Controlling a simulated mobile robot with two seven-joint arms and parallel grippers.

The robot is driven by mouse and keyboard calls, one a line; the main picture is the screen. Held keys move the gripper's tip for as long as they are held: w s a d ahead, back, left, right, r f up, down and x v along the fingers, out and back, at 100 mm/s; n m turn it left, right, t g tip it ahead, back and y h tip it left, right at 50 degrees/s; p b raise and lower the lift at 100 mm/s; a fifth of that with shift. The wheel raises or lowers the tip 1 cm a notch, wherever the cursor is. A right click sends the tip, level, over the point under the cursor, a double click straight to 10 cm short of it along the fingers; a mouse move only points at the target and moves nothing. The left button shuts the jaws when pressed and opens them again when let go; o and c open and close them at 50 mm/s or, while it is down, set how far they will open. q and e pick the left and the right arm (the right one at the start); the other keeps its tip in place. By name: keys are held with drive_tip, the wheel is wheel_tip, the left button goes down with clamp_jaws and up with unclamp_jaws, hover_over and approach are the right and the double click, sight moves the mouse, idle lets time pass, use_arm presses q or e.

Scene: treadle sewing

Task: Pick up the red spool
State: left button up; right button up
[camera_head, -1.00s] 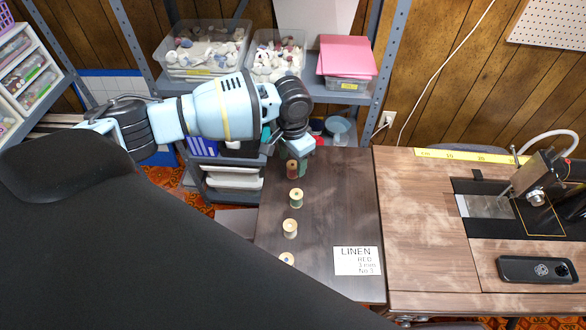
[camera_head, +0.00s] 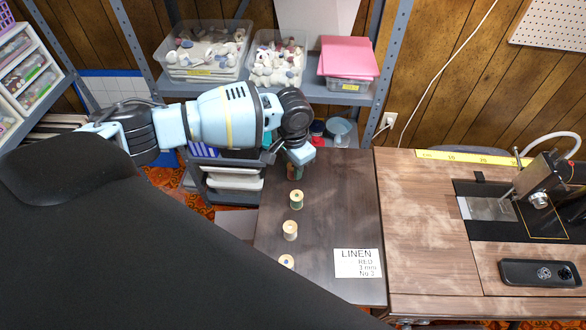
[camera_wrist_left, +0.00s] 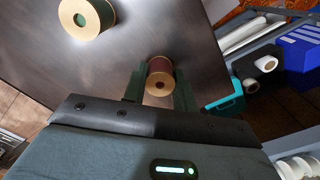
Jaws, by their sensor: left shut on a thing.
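The red spool (camera_wrist_left: 160,78), dark red thread with pale wooden ends, sits between the two green fingers of my left gripper (camera_wrist_left: 159,88) in the left wrist view. The gripper is shut on it. In the head view my left gripper (camera_head: 298,171) is at the far left part of the dark table leaf (camera_head: 335,205) and mostly hides the spool. I cannot tell whether the spool is clear of the surface. A green spool (camera_head: 296,199) stands just nearer and also shows in the left wrist view (camera_wrist_left: 87,17). My right gripper is not in view.
Two pale spools (camera_head: 290,230) stand in the same row toward me. Shelves with bins (camera_head: 205,50) stand behind.

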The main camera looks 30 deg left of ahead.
use_arm(q)
drive_tip(key=shift+r, duration=0.1)
